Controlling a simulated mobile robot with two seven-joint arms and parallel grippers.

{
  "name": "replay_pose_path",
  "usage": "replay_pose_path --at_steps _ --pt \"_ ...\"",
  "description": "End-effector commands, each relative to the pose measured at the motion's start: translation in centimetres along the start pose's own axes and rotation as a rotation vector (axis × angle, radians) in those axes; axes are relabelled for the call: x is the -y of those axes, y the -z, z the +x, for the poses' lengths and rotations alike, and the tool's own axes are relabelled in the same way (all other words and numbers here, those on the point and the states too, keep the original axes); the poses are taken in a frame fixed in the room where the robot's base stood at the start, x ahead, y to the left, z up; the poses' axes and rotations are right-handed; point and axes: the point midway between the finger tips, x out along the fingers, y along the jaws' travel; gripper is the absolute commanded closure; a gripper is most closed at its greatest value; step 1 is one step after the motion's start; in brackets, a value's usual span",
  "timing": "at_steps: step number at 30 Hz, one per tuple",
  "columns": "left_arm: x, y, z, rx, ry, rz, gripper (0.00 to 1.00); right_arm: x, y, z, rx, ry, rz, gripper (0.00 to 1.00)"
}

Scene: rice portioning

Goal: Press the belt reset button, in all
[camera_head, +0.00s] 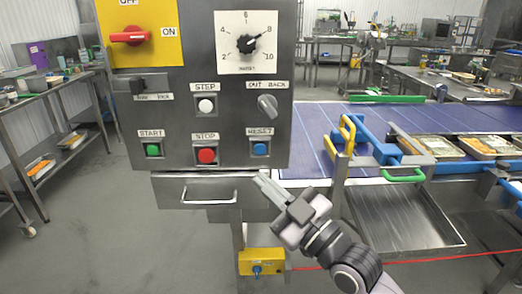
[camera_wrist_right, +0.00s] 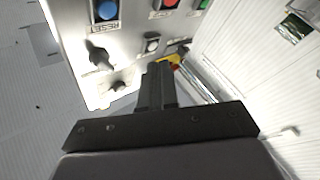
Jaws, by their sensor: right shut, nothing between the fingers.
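The blue reset button (camera_head: 260,149) sits at the lower right of the grey control panel (camera_head: 220,115), under a RESET label. It also shows at the top left of the right wrist view (camera_wrist_right: 106,10). My right gripper (camera_head: 262,182) is shut and empty, with its fingertips a little below the reset button in the head view. In the right wrist view its closed fingers (camera_wrist_right: 158,72) point toward the panel, and the button is up and to the left of them. I see no contact with the button. My left gripper is not in view.
The red stop button (camera_head: 206,155) and green start button (camera_head: 153,150) are left of reset. The cut back knob (camera_head: 267,106) is above it. A drawer handle (camera_head: 209,198) juts out below the panel. The blue belt (camera_head: 335,130) with food trays (camera_head: 432,148) runs to the right.

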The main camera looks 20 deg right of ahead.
Motion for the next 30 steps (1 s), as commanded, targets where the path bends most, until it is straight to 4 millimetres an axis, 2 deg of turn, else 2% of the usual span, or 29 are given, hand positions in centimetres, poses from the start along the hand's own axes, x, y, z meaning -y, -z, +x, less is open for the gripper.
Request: replay_pose_path --at_steps 7,21,30 --pt "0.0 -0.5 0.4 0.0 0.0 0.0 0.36 -0.4 -0.8 0.7 0.001 0.0 -0.002 1.0" --pt "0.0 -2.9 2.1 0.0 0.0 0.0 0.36 -3.5 -3.9 5.0 0.001 0.0 -0.002 1.0" --pt "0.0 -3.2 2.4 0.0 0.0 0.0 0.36 -4.5 -4.6 6.1 0.002 0.0 0.0 1.0"
